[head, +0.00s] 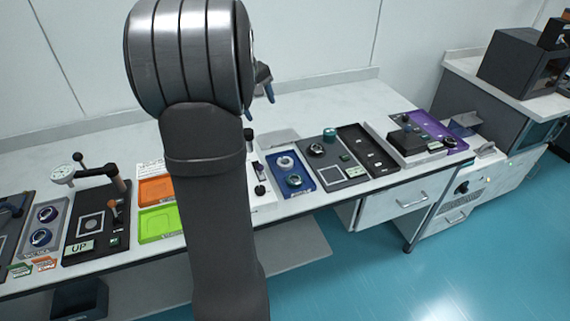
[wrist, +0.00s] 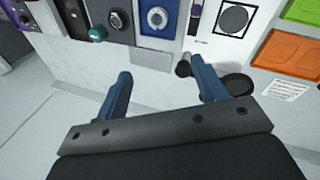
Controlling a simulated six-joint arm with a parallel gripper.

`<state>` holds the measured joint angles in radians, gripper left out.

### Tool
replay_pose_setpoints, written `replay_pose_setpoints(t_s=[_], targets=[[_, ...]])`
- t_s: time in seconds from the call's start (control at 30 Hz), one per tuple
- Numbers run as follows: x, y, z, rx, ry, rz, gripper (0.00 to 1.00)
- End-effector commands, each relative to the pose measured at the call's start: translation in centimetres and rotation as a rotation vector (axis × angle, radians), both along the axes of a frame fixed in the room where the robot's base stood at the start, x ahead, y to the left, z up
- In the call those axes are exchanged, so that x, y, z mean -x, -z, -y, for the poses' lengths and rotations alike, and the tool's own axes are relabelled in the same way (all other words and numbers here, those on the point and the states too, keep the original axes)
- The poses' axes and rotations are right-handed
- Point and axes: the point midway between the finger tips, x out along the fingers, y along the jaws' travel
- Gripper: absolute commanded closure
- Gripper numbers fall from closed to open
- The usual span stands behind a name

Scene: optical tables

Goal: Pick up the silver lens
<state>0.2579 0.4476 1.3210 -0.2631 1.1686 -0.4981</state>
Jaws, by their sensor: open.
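In the wrist view a silver-white ring (wrist: 157,18) sits in the blue tray (wrist: 140,41), just beyond my fingertips. My gripper (wrist: 160,68) is open with nothing between its two blue fingers. In the head view my gripper (head: 267,88) is partly hidden by my arm and is above the back part of the table.
Orange (head: 155,190) and green (head: 158,224) trays lie left of my arm. A grey panel with a dark ring and a teal knob (head: 329,134) stands right of the blue tray. A black post (wrist: 183,67) is close to my right finger. The back strip of table (head: 330,97) is clear.

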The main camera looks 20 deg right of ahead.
Motion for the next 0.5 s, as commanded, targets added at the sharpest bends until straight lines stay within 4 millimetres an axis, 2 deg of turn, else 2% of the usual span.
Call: replay_pose_setpoints(t_s=[0.2, 0.5], targets=[[-2.0, 2.9, 3.3, -0.042, -0.346, -0.152, 0.36], [-3.9, 7.0, 7.5, -0.123, -0.855, -0.276, 0.36]])
